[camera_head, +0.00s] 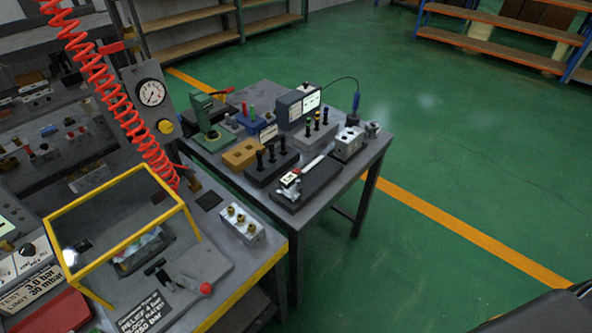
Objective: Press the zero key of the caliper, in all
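The caliper (290,180) lies on a dark flat block (318,184) at the front of the smaller grey table, with its silvery jaws toward the lower left and its pale beam running to the upper right. Its small light display shows, but the zero key is too small to make out. Neither of my grippers is in view.
Beside the caliper stand a pin rack (271,163), a tan block (241,154), a metal valve block (348,143) and a display box (298,105). The nearer bench carries a yellow frame (122,186), a valve block (241,223) and a red-knobbed lever (206,288). Green floor (450,160) is clear at right.

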